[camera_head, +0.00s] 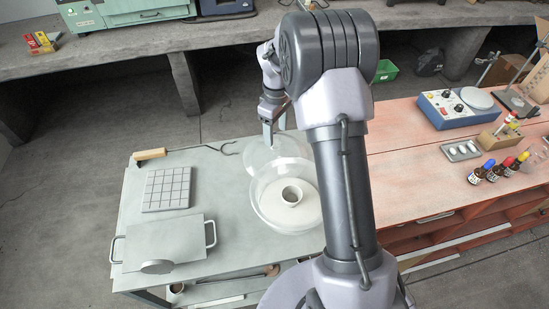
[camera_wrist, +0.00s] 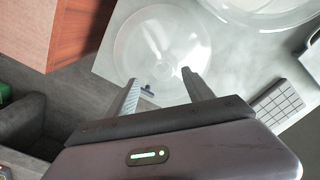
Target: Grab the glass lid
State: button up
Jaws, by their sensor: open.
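The glass lid (camera_head: 264,161) is a clear, shallow disc lying on the grey bench top behind the glass bowl (camera_head: 258,211). My gripper (camera_head: 273,128) is over the back edge of the bench, at the far side of the lid. Its two fingers (camera_wrist: 157,82) are spread with nothing held between them. A small dark piece shows between the fingers; I cannot tell what it is. Exact height above the lid is unclear.
A gridded tile (camera_head: 166,189), a wooden-handled tool (camera_head: 150,155) and a grey handled box (camera_head: 165,240) lie to the left. A reddish bench (camera_head: 408,160) adjoins on the right. My arm hides part of the scene.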

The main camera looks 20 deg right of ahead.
aim_at(275, 142)
jog(key=f+b, duration=0.2)
jog(key=f, duration=0.1)
jog(key=f+b, duration=0.1)
jog(key=f, duration=0.1)
jog(key=shift+s+a+f, duration=0.15)
jog(key=shift+s+a, duration=0.05)
jog(key=shift+a, duration=0.05)
jog(key=shift+c, duration=0.2)
grip_shut()
dwell(0.8)
